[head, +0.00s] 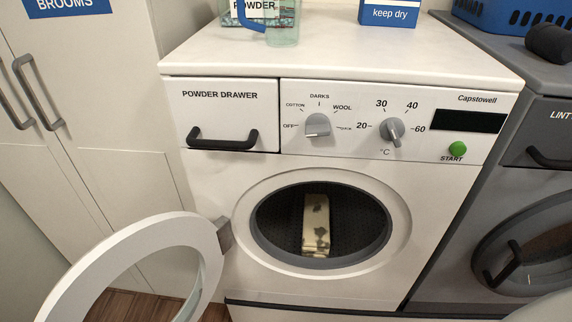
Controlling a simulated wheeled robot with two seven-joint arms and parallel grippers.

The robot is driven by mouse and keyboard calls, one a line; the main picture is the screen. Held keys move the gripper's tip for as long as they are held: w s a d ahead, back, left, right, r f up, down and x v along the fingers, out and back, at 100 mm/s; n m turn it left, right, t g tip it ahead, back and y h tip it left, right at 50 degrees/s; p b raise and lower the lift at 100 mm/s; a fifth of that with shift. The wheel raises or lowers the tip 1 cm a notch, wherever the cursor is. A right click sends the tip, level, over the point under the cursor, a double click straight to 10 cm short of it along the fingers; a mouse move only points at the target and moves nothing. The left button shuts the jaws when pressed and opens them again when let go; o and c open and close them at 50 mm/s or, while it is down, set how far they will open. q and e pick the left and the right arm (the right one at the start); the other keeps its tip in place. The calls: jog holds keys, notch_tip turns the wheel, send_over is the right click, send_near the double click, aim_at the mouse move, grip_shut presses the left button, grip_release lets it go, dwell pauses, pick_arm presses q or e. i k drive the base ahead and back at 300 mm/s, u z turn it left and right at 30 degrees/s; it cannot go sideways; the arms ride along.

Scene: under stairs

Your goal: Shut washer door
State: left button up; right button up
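The white washer (211,180) stands in the middle of the head view. Its round door, a white ring (88,276) around clear glass, stands open to the left on a grey hinge (224,236) at the left side of the opening. The lower part of the door is cut off by the picture edge. The drum opening (275,232) is uncovered, and a cream cloth with dark patches (316,225) lies inside. Neither of my grippers is in view, so their state does not show.
A grey machine with a round door (489,242) stands close on the right. A tall pale cupboard (100,110) is at the left, behind the open door.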

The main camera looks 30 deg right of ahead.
aim_at(72, 298)
jog(key=z, duration=0.5)
jog(key=k, duration=0.95)
jog(key=u, duration=0.95)
jog(key=i, duration=0.9)
jog(key=u, duration=0.3)
